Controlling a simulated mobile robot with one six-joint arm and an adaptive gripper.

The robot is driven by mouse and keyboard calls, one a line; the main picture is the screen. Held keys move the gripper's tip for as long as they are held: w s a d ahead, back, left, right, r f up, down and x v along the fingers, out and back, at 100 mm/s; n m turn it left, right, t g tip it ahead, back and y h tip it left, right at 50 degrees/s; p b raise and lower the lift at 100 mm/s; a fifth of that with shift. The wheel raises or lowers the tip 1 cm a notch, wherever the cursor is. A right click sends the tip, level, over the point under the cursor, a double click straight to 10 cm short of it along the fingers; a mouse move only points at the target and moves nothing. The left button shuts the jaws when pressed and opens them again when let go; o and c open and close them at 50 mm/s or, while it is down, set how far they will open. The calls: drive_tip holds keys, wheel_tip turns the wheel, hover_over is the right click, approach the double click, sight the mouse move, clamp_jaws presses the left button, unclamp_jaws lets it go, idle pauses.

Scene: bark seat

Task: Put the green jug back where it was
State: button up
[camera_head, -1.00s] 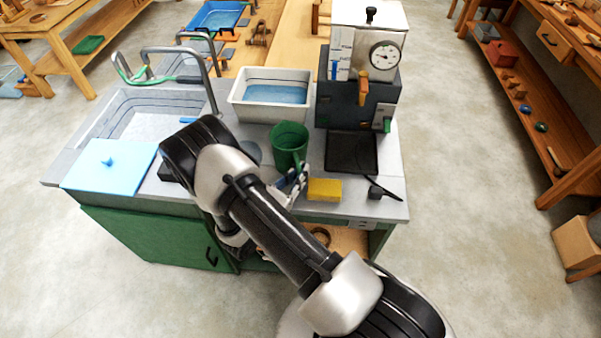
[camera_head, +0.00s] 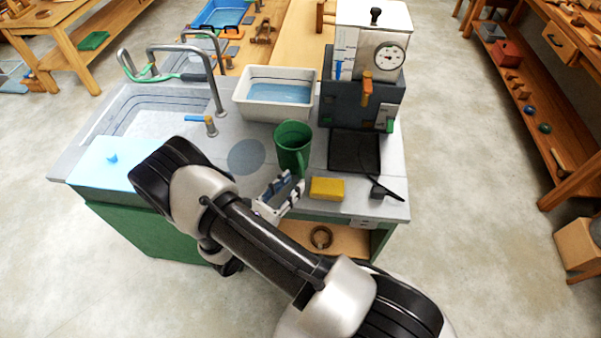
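The green jug (camera_head: 293,147) stands upright on the grey counter (camera_head: 225,195), in front of the white basin and left of the dark tray. It looks empty, and its handle faces the front. A darker grey round patch (camera_head: 246,156) lies on the counter to the left of the jug. My gripper (camera_head: 293,184) is just in front of the jug, low over the counter's front edge. Its two fingers are apart with a gap between them, and the tips point at the handle. I cannot tell whether they touch it. Nothing shows between the fingers.
A yellow sponge (camera_head: 327,188) lies right of my gripper. A dark tray (camera_head: 354,152) sits below the machine with a gauge (camera_head: 388,57). The white basin (camera_head: 272,94) holds water behind the jug. A sink with taps (camera_head: 160,115) and a light blue board (camera_head: 112,165) are left.

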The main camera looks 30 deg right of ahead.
drive_tip(key=v, duration=0.5)
drive_tip(key=s+d+r+m+g+y, duration=0.2)
drive_tip(key=s+r+m+g+y, duration=0.15)
drive_tip(key=r+m+g, duration=0.35)
drive_tip(key=s+d+r+m+g+y, duration=0.2)
drive_tip(key=s+d+r+m+g, duration=0.15)
drive_tip(key=r+m, duration=0.4)
drive_tip(key=s+a+r+m+t+y, duration=0.3)
drive_tip(key=s+r+m+t+y, duration=0.1)
drive_tip(key=r, duration=0.3)
drive_tip(key=s+a+r+m+t+y, duration=0.3)
drive_tip(key=s+r+m+y, duration=0.1)
drive_tip(key=s+r+y, duration=0.3)
drive_tip(key=shift+a+r+t, duration=0.2)
drive_tip(key=shift+a+t, duration=0.15)
drive_tip(key=shift+a, duration=0.05)
